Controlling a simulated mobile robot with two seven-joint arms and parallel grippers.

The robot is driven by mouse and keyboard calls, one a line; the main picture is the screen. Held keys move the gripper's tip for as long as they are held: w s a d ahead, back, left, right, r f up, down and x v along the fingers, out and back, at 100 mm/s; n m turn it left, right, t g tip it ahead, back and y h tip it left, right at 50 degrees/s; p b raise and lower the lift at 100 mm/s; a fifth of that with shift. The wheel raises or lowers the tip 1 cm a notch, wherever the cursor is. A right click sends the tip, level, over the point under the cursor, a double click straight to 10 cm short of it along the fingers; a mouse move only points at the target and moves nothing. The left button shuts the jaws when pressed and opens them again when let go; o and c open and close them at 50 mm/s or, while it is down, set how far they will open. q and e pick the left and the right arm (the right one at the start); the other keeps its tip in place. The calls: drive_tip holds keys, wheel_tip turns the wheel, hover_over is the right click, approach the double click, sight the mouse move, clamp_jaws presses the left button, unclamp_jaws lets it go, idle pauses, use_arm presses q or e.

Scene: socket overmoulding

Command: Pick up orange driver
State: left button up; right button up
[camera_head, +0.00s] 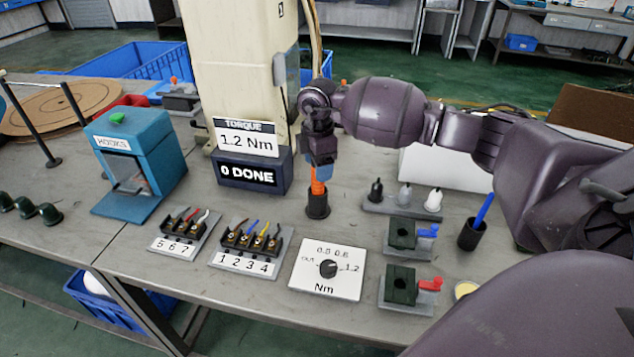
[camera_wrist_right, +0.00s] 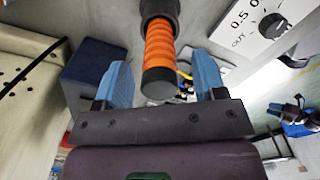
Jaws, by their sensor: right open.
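The orange driver (camera_head: 317,187) stands upright in a dark round holder (camera_head: 317,205) on the bench. In the right wrist view its ribbed orange handle (camera_wrist_right: 160,45) with a dark end cap lies between the two blue fingers. My right gripper (camera_head: 322,172) is above the holder, pointing down, with its fingers at the driver's handle. In the right wrist view the gripper (camera_wrist_right: 165,85) is open, with a gap between each finger and the handle. The driver's lower part is hidden inside the holder. My left gripper is not in view.
A torque display (camera_head: 250,167) stands left of the driver. Terminal blocks (camera_head: 245,264) and a dial plate (camera_head: 325,285) lie in front. A rack with small bottles (camera_head: 402,207) and clamp fixtures (camera_head: 408,290) are to the right. A tall cream machine (camera_head: 235,60) stands behind.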

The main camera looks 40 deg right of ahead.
sight(318, 186)
wheel_tip(318, 186, down, 3)
drive_tip(key=shift+r, duration=0.25)
drive_tip(key=c, duration=1)
drive_tip(key=shift+c, duration=0.4)
drive_tip(key=shift+r, duration=0.15)
